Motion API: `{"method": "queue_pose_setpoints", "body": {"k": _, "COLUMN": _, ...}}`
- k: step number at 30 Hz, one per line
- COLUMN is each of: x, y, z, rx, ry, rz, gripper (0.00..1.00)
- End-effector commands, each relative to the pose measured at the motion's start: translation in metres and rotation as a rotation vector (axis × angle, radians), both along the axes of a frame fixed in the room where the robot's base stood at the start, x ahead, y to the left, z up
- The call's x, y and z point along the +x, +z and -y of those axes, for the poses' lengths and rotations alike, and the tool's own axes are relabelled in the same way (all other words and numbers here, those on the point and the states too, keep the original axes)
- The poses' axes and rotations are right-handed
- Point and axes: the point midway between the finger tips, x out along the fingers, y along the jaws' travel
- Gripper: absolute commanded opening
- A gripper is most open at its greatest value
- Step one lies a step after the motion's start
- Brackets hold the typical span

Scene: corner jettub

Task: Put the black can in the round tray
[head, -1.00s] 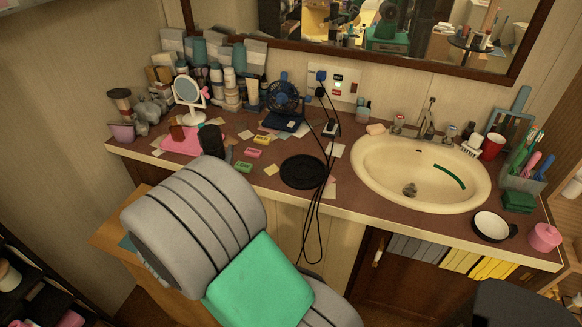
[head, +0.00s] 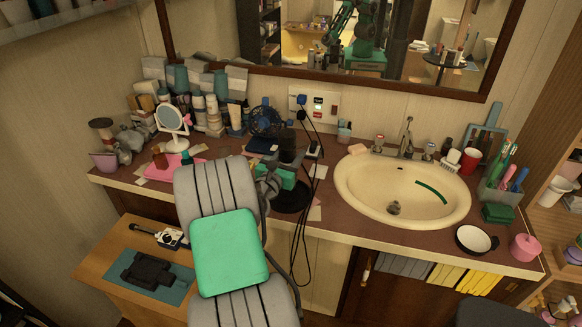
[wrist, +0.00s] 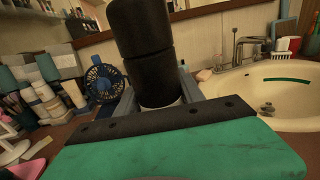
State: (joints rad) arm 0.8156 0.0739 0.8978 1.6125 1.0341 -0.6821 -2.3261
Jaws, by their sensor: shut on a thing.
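The black can (wrist: 142,50) is upright between the fingers of my gripper (wrist: 158,100) in the wrist view. My gripper is shut on its lower part, and a pale band shows at its base. In the head view the dark can (head: 290,146) stands above my green gripper, against the back of the counter. The round tray (head: 292,198) is a flat black disc on the counter, below the gripper in the picture and partly covered by my arm. The height of the can over the tray cannot be told.
Black cables (head: 300,215) hang over the counter beside the tray. A blue fan (head: 265,121) and a white mirror (head: 172,122) stand left of it. The sink (head: 402,190) is on the right. A wall mirror (head: 420,60) is behind.

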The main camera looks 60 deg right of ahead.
Motion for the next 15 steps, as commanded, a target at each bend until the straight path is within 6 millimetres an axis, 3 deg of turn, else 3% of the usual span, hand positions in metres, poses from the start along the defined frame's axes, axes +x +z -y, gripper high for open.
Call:
{"method": "queue_pose_setpoints", "body": {"k": 6, "x": 0.008, "y": -0.025, "z": 0.020, "rx": -0.003, "ry": 0.000, "rz": 0.000, "gripper": 0.00}}
{"method": "queue_pose_setpoints", "body": {"k": 10, "x": 0.008, "y": -0.049, "z": 0.020, "rx": -0.001, "ry": 0.001, "rz": -0.002, "gripper": 0.00}}
{"method": "queue_pose_setpoints", "body": {"k": 15, "x": 0.008, "y": -0.053, "z": 0.020, "rx": -0.005, "ry": 0.001, "rz": 0.002, "gripper": 0.00}}
